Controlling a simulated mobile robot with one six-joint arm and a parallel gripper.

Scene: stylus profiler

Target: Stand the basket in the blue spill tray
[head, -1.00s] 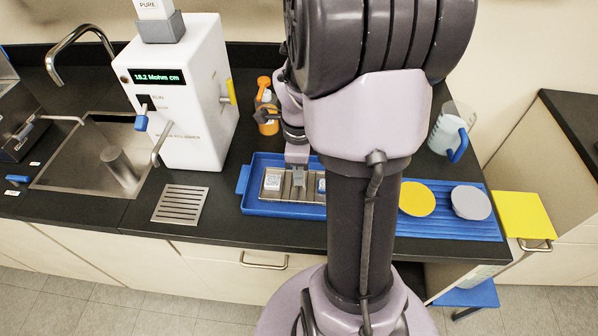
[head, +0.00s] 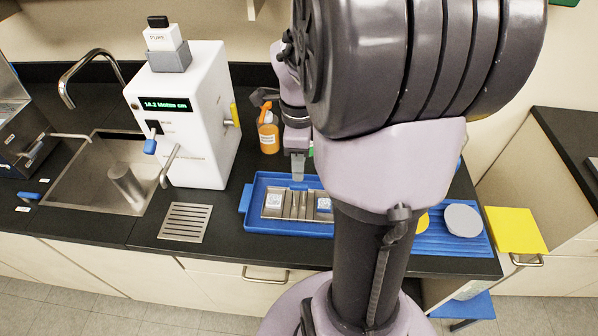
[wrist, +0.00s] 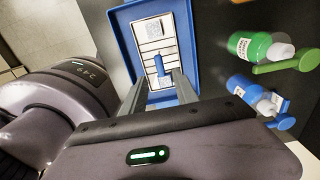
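The metal basket (head: 271,205) stands in the blue spill tray (head: 258,183), seemingly flat on its floor. It has a slotted grey top, pale labelled pieces at its ends and a blue grip (head: 298,187) in the middle. The wrist view shows the basket (wrist: 150,47) inside the tray rim (wrist: 115,30), with the blue grip (wrist: 158,66) upright. My gripper (head: 298,177) is just above the basket. In the wrist view my gripper (wrist: 160,75) has its fingers apart, one either side of the grip, with nothing held. My arm hides part of the tray's right side.
A white water unit (head: 195,120) and a sink (head: 100,180) are at left. An orange bottle (head: 268,135) stands behind the tray. A green bottle (wrist: 248,45) and a blue bottle (wrist: 250,92) are beside it. A blue ribbed mat (head: 450,240) lies at right.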

